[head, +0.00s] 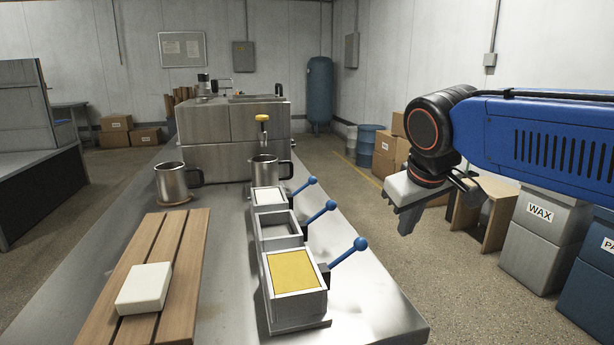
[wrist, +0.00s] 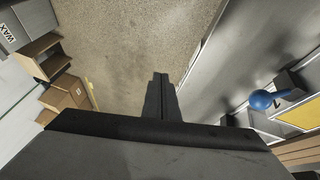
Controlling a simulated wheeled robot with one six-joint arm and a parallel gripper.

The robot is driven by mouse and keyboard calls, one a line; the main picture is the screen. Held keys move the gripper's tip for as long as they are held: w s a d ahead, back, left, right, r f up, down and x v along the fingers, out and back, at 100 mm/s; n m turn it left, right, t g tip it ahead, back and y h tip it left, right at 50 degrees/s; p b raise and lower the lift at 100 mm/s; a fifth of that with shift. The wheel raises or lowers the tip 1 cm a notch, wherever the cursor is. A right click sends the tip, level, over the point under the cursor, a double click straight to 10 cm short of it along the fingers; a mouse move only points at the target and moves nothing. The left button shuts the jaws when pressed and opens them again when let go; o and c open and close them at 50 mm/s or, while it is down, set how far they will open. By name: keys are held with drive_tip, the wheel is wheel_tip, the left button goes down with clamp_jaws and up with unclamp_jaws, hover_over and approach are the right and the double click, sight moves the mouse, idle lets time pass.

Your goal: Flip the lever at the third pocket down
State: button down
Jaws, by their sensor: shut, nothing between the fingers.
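Three square metal pockets stand in a row on the steel table. The nearest pocket (head: 297,308) holds a yellow fill, the middle pocket (head: 278,243) looks empty, and the far pocket (head: 268,196) has a pale, whitish inside. Each has a blue-knobbed lever on its right side: near lever (head: 347,250), middle lever (head: 320,212), far lever (head: 302,186). All three slant up to the right. In the wrist view one blue knob (wrist: 262,99) shows at the right, beside a yellow-filled pocket. My gripper (head: 406,224) is shut and empty, in the air right of the table, apart from the levers.
A white block (head: 144,288) lies on a slatted wooden board (head: 188,235). Two metal mugs (head: 172,183) (head: 264,172) stand behind; the right one holds a yellow-topped tool. A steel machine (head: 232,130) fills the table's back. Bins (head: 545,235) and boxes stand at right.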

drive_tip(key=w+a+r+n, duration=0.1)
drive_tip(key=w+a+r, duration=0.2)
drive_tip(key=a, duration=0.5)
drive_tip(key=w+a+r+n+t, duration=0.1)
drive_tip(key=w+a+r, duration=0.3)
drive_tip(key=a, duration=0.4)
drive_tip(key=w+a+r+n, duration=0.2)
drive_tip(key=w+a+r, duration=0.2)
drive_tip(key=a, duration=0.3)
drive_tip(key=shift+a+r+t, duration=0.35)
drive_tip(key=shift+a+t, duration=0.05)
approach(307, 185)
wheel_tip(307, 185, down, 4)
drive_tip(key=a, duration=0.2)
drive_tip(key=shift+w+d+f, duration=0.1)
drive_tip(key=shift+w+d, duration=0.45)
drive_tip(key=shift+w, duration=0.25)
drive_tip(key=shift+w+d+f, duration=0.1)
drive_tip(key=shift+w+d, duration=0.45)
drive_tip(key=shift+w, duration=0.25)
